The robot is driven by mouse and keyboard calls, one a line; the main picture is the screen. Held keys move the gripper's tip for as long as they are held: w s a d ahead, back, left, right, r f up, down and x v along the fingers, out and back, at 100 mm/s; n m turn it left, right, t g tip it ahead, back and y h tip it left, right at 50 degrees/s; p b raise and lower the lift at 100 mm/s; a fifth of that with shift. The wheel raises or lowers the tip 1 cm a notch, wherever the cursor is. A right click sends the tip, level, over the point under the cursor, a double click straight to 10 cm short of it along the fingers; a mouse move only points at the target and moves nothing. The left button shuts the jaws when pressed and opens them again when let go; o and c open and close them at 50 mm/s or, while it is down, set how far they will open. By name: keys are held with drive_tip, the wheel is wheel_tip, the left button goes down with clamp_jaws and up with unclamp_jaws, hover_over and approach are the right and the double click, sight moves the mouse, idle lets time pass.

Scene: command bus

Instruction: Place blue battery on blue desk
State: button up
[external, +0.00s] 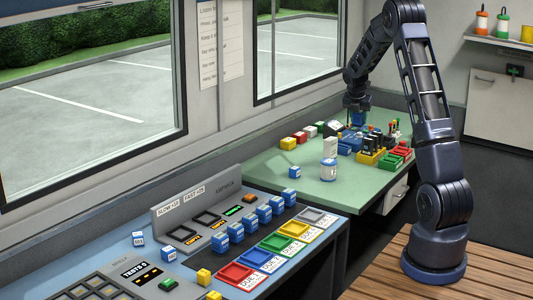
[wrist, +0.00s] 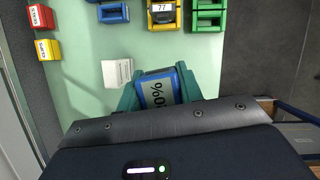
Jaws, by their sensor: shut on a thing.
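The blue battery (wrist: 157,88) shows in the wrist view as a blue block with a pale label that reads about "90%". My gripper (wrist: 159,84) is shut on it, with one teal finger on each side. The blue desk (external: 317,223) is in the near left of the external view, away from my gripper, and carries a control console.
Several blue-and-white blocks (external: 235,229) and coloured trays (external: 241,274) crowd the blue desk. Windows and a wall stand behind.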

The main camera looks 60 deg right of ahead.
drive_tip(key=w+a+f+m+g, duration=0.1)
drive_tip(key=w+a+f+m, duration=0.2)
drive_tip(key=a, duration=0.5)
drive_tip(key=w+a+f+m+g, duration=0.1)
drive_tip(key=w+a+m, duration=0.25)
drive_tip(key=a, duration=0.45)
drive_tip(key=w+a+f+m+g, duration=0.1)
drive_tip(key=w+a+f+m, duration=0.3)
drive_tip(key=a, duration=0.5)
drive_tip(key=a+f+m+g+y, duration=0.3)
drive_tip(key=a+m, duration=0.7)
drive_tip(key=a, duration=2.1)
drive_tip(key=w+d+r+m+t+y, duration=0.1)
drive_tip(key=w+d+m+y, duration=0.2)
drive_tip(key=d+m, duration=0.35)
drive_tip(key=w+d+m+t+y, duration=0.1)
drive_tip(key=w+d+m+y, duration=0.15)
drive_tip(key=d, duration=0.65)
wheel_tip(320, 180, up, 10)
drive_tip(key=m+t+h, duration=0.4)
drive_tip(key=m+t, duration=0.4)
drive_tip(key=m, duration=1.8)
hover_over(341, 160)
drive_tip(key=s, duration=0.2)
drive_tip(key=shift+m, duration=0.25)
wheel_tip(341, 160, down, 20)
drive_tip(key=shift+r, duration=0.2)
